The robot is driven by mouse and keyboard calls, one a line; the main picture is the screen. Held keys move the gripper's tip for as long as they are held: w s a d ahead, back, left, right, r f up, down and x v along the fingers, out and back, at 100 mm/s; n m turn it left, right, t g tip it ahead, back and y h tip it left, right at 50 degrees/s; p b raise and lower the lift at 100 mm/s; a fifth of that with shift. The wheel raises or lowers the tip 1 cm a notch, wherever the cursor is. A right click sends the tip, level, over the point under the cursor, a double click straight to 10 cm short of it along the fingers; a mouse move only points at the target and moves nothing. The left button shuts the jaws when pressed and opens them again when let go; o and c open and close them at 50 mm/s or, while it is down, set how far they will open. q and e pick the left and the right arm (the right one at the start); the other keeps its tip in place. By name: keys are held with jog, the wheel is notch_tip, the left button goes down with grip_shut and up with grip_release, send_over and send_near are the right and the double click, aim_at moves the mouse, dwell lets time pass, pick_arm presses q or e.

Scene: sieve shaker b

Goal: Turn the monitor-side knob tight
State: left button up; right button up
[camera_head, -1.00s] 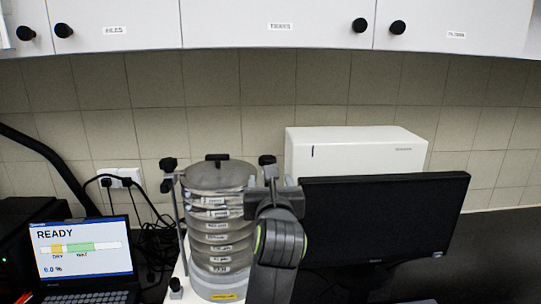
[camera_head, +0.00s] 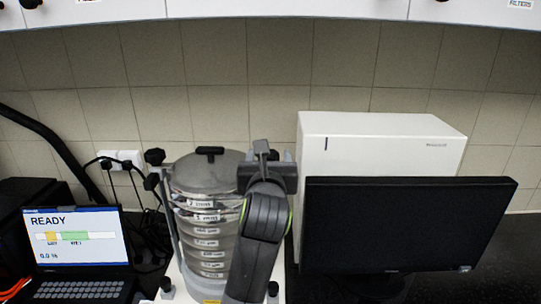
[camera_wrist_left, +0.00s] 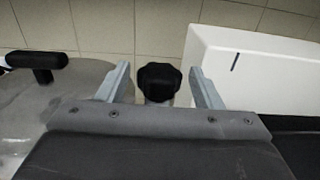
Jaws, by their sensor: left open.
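The sieve shaker is a stack of clear sieves (camera_head: 205,240) under a grey lid (camera_head: 205,172) with a black handle. The monitor-side knob is the black one on the stack's right; in the left wrist view this knob (camera_wrist_left: 159,78) sits between my two fingers, with a gap on each side. My left gripper (camera_wrist_left: 160,85) is open around it. In the head view my left gripper (camera_head: 267,158) is at the lid's right edge and largely covers the knob. The other black knob (camera_head: 154,156) is on the stack's left. My right gripper is out of view.
A black monitor (camera_head: 400,230) stands close on the right, with a white box (camera_head: 385,140) behind it. A laptop (camera_head: 75,240) reading READY is at the left. Cables (camera_head: 140,210) hang near the wall socket. Wall cabinets (camera_head: 290,8) are above.

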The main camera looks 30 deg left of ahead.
pick_arm(q)
jog(key=shift+s, duration=0.2)
jog(key=shift+c, duration=0.6)
jog(key=shift+w, duration=0.15)
jog(key=c, duration=0.9)
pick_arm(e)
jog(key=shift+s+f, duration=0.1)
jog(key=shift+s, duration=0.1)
